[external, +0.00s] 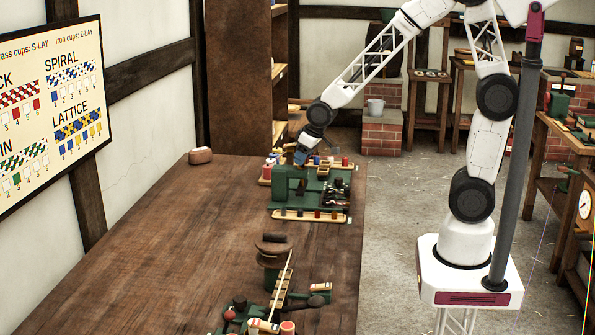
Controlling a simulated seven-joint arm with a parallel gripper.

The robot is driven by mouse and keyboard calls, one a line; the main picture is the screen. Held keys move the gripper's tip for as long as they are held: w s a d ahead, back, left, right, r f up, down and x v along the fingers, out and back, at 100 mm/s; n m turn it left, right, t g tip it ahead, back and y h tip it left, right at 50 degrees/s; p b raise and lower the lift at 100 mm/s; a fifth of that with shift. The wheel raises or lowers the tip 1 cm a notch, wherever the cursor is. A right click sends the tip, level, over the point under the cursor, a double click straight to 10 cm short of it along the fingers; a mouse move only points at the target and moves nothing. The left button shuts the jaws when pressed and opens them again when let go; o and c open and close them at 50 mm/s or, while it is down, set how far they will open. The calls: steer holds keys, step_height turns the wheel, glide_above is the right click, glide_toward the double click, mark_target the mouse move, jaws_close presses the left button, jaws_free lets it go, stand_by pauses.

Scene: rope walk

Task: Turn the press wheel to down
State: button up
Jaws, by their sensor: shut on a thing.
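A green press (288,188) stands at the far right part of the long wooden table. My gripper (301,157) reaches down from the upper right to the top of this press. It is shut on a small part there, which looks to be the press wheel. The wheel itself is mostly hidden by my gripper and too small to make out. I cannot tell how far it is turned.
A tray of small coloured spools (310,215) lies in front of the press. A dark round-topped stand (273,246) and more green tools (262,312) are nearer on the wooden table (150,250). A brown block (201,156) sits at the far left. The table's left half is clear.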

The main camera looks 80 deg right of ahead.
steer(key=shift+a+m+g+h, duration=0.15)
steer(key=shift+m+h, duration=0.3)
steer(key=shift+m, duration=0.7)
steer(key=shift+d+m+g+h, duration=0.1)
steer(key=shift+m+g+h, duration=0.25)
steer(key=shift+m, duration=0.8)
steer(key=m+g+h, duration=0.1)
steer(key=m, duration=0.3)
steer(key=m+g, duration=0.1)
steer(key=m, duration=0.1)
steer(key=m+h, duration=0.1)
steer(key=m, duration=0.2)
steer(key=shift+w+a+g, duration=0.1)
steer(key=shift+w+g, duration=0.05)
steer(key=shift+g, duration=0.25)
steer(key=m+g, duration=0.1)
steer(key=m, duration=0.3)
steer(key=shift+g, duration=0.3)
steer(key=shift+m, duration=0.3)
steer(key=o, duration=0.9)
